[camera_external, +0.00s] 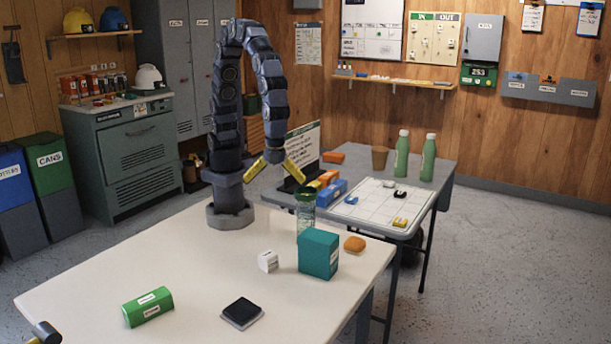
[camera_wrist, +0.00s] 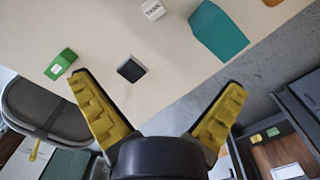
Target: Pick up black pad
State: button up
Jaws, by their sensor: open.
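The black pad (camera_external: 242,312) is a small dark square with a pale edge, lying flat near the front of the white table (camera_external: 170,262). It also shows in the wrist view (camera_wrist: 131,69), above and between my two fingers. My gripper (camera_external: 275,168) has yellow fingers spread wide and hangs high above the far side of the table, well away from the pad. In the wrist view my gripper (camera_wrist: 160,100) is open with nothing between its fingers.
A green box (camera_external: 148,307) lies left of the pad. A small white block (camera_external: 268,261), a teal box (camera_external: 318,254), an orange object (camera_external: 355,244) and a clear green-tinted container (camera_external: 305,212) stand behind it. A hammer-like tool (camera_external: 46,333) is at the left corner. Table around the pad is clear.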

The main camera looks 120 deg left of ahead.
jog(key=w+d+f+m, duration=0.3)
jog(key=d+f+m, duration=0.2)
jog(key=d+f, duration=0.5)
jog(key=m, duration=0.3)
send_over(242, 308)
jog(key=shift+t, duration=0.4)
jog(key=f, duration=0.5)
jog(key=shift+s+f, duration=0.25)
jog(key=shift+d+f, duration=0.1)
jog(key=shift+f, duration=0.2)
jog(key=f, duration=0.7)
jog(key=shift+w+f, duration=0.2)
jog(key=shift+w, duration=0.05)
jog(key=c, duration=1.1)
